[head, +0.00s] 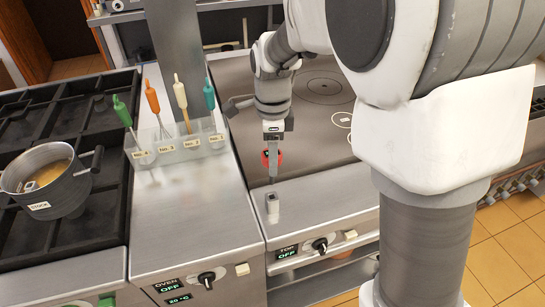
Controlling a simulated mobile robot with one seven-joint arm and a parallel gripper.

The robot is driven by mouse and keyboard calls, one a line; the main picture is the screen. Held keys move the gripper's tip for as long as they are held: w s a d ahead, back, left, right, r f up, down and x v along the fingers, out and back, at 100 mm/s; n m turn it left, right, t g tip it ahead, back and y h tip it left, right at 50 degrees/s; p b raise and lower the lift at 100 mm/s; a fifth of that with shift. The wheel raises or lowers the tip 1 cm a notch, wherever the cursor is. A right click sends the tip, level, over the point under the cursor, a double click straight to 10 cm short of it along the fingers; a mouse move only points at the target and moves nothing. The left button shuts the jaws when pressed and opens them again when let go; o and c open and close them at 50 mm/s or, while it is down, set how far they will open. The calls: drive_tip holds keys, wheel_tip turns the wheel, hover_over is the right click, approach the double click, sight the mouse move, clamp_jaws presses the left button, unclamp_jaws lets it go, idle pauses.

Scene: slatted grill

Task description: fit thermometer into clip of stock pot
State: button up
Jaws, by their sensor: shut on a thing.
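The stock pot (70,192), a grey pot labelled STOCK with brown liquid inside, stands on the black burner grates at the left. A small pale square piece (30,186), which looks like the clip, sits at its inner left side. My gripper (272,154) points down over the front of the flat cooktop, well right of the pot. It is shut on the thermometer (279,157), whose red head shows around the fingers. The thermometer's stem is hard to make out.
A clear rack (205,145) with several coloured-handled utensils stands on the steel counter (195,215) between pot and gripper. Burner grates (105,205) surround the pot. Control knobs (206,278) line the front. The counter before the rack is clear.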

clamp_jaws()
drive_tip(key=shift+r+p, duration=2.6)
drive_tip(key=shift+r, duration=0.4)
